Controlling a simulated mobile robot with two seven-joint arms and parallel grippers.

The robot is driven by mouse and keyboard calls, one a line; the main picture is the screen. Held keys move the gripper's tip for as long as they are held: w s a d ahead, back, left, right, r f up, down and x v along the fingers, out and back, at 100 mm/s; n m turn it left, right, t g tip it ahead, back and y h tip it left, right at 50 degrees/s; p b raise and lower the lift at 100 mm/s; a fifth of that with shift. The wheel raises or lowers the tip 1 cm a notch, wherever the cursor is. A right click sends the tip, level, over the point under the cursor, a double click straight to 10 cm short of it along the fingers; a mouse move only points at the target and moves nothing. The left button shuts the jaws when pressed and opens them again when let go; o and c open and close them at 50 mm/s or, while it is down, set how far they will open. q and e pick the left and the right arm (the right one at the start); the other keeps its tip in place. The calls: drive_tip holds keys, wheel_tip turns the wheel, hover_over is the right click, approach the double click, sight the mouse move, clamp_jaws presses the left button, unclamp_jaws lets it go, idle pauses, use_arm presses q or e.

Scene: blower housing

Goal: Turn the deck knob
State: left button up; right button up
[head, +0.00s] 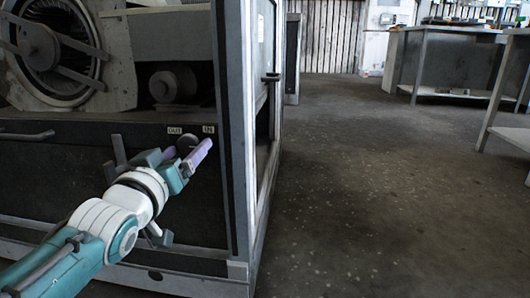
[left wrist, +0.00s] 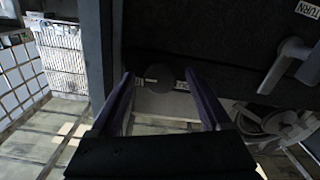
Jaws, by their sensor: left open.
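The deck knob (head: 187,143) is a small dark round knob on the dark front panel of the blower housing, between the labels OUT and IN. In the left wrist view the knob (left wrist: 160,75) shows as a dark disc between my fingers. My left gripper (head: 189,153) has purple fingertips and is open, with one finger on each side of the knob in the picture. Whether the fingers touch it I cannot tell. My right gripper is in neither view.
A lever handle (left wrist: 287,62) beside a TURN label sticks out from the same panel. The housing's grey corner post (head: 234,130) stands just right of the knob. A large round fan (head: 50,45) sits above left. The floor (head: 370,180) to the right is clear, with benches (head: 450,65) beyond.

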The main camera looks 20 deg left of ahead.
use_arm(q)
clamp_jaws()
idle(0.6)
drive_tip(key=m, duration=0.5)
drive_tip(key=shift+m+p, duration=0.3)
drive_tip(key=shift+p, duration=0.1)
drive_tip(key=m, duration=0.5)
drive_tip(key=shift+a, duration=0.15)
drive_tip(key=m, duration=0.5)
drive_tip(key=shift+m+b, duration=0.4)
drive_tip(key=m+b, duration=0.1)
drive_tip(key=m, duration=0.4)
drive_tip(key=shift+r, duration=0.15)
drive_tip(key=shift+m, duration=0.4)
